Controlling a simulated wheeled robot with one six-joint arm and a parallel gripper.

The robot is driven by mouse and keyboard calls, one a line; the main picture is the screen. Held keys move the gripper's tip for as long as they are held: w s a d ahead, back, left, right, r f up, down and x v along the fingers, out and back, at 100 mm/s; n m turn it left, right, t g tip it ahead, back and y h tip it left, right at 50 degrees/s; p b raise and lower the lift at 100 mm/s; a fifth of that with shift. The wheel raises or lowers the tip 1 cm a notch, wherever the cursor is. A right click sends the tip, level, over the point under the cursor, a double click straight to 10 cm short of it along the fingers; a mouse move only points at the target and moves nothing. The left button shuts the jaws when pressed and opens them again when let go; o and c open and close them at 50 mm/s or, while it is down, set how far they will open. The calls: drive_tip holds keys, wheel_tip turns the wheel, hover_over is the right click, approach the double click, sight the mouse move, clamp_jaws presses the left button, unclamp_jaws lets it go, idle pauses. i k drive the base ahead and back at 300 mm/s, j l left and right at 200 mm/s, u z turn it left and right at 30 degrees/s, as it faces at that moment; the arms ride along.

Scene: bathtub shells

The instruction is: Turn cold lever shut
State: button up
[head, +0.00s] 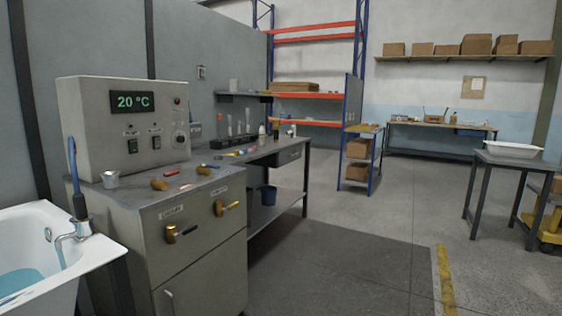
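A bathtub shell (28,232) stands at the lower left, cut off by the picture edge, with light blue water (20,283) in it. My gripper is not in view.
A table with a white basin (512,149) stands at right. The floor (355,245) in the middle is clear.

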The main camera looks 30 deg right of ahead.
sight(212, 166)
drive_tip(key=i+z, duration=0.25)
drive_tip(key=z, duration=0.15)
drive_tip(key=i+l, duration=0.15)
drive_tip(key=i, duration=0.4)
drive_tip(key=i+l+u, duration=0.15)
drive_tip(key=i, duration=0.35)
drive_tip(key=i+l, duration=0.3)
drive_tip(key=i, duration=0.25)
drive_tip(key=i+l+u, duration=0.15)
drive_tip(key=i, duration=0.4)
